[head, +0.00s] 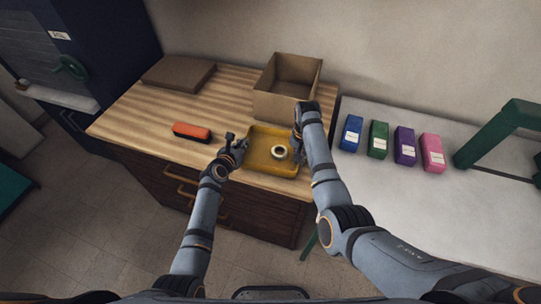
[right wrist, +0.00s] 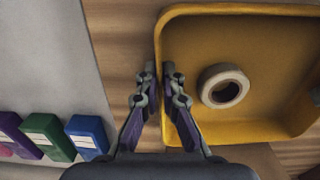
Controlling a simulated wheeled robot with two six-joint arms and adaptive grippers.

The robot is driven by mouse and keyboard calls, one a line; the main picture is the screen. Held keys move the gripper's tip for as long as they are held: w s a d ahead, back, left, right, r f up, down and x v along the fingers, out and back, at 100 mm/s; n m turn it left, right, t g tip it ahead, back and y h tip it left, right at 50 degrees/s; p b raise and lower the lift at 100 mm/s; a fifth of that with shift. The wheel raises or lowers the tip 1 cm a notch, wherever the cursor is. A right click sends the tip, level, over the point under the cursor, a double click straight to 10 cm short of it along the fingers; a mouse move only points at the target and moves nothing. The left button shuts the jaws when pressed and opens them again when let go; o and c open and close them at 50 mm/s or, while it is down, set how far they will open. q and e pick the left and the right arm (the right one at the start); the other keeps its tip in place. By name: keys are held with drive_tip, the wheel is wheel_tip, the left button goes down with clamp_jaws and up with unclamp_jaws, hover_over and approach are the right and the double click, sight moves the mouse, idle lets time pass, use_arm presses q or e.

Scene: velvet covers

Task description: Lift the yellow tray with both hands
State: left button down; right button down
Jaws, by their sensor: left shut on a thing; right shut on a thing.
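The yellow tray (head: 262,167) is at the front right of the wooden cabinet top, with a roll of tape (head: 279,152) lying inside it. My left gripper (head: 238,146) is at the tray's left side, shut on its edge. My right gripper (head: 297,142) is at the right side, partly hidden by its own arm in the head view. In the right wrist view its fingers (right wrist: 160,75) straddle the wall of the tray (right wrist: 230,10), one inside and one outside. I cannot tell whether the tray is clear of the wood.
An open cardboard box (head: 287,88) stands close behind the tray. An orange-red brush-like object (head: 192,132) and a flat brown box (head: 178,74) are to the left. Blue (head: 351,134), green (head: 378,139), purple (head: 404,146) and pink (head: 432,152) boxes stand on the grey table at right.

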use_arm(q)
drive_tip(key=shift+s, duration=0.1)
use_arm(e)
drive_tip(key=shift+r, duration=0.1)
